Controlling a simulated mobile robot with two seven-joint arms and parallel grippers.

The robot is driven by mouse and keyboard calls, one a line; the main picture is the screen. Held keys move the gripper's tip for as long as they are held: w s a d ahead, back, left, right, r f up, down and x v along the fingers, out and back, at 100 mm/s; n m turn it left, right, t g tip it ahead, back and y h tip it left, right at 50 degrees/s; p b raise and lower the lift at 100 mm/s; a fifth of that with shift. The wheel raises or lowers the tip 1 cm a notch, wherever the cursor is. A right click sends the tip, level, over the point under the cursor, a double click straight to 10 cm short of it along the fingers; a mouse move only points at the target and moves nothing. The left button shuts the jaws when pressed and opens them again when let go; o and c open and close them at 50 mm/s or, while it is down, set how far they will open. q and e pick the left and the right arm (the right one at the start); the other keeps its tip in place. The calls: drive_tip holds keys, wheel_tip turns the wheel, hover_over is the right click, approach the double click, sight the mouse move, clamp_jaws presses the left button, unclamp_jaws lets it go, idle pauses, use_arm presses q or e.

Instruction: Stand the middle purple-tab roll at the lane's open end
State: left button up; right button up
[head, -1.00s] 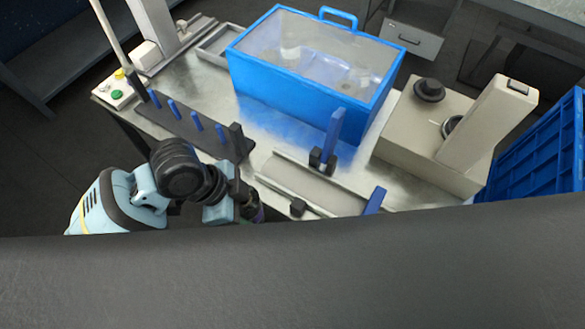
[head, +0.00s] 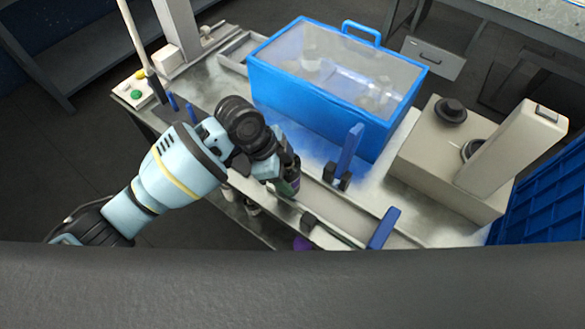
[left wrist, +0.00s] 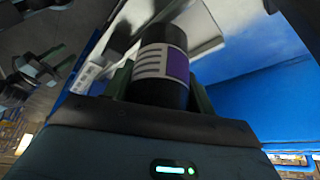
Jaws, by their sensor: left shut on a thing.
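My left gripper (head: 284,178) is shut on a dark roll, and it holds the roll over the table near the left end of the lane (head: 345,212). In the left wrist view the roll (left wrist: 163,58) sits between the two green-grey fingers, with a white striped label and a purple tab facing the camera. In the head view the gripper hides most of the roll, so I cannot tell whether it touches the table. The lane is a pale channel between low metal rails. My right gripper is not in view.
A blue upright paddle (head: 350,150) stands at the lane's far side and another blue piece (head: 384,229) at its right. A blue clear-topped box (head: 325,95) stands behind. A beige machine (head: 445,150) stands right. A purple item (head: 302,243) shows below the table's front edge.

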use_arm(q)
drive_tip(key=shift+w+d+f, duration=0.1)
drive_tip(key=shift+w+d, duration=0.2)
drive_tip(key=shift+w, duration=0.3)
drive_tip(key=shift+w+d+f, duration=0.1)
drive_tip(key=shift+w+d, duration=0.2)
drive_tip(key=shift+w, duration=0.3)
drive_tip(key=shift+w+d+r, duration=0.1)
drive_tip(key=shift+w+d, duration=0.05)
drive_tip(key=shift+w, duration=0.2)
drive_tip(key=shift+f, duration=1.75)
drive_tip(key=shift+f, duration=0.15)
drive_tip(key=o, duration=1)
drive_tip(key=shift+f, duration=0.1)
drive_tip(key=shift+o, duration=1.1)
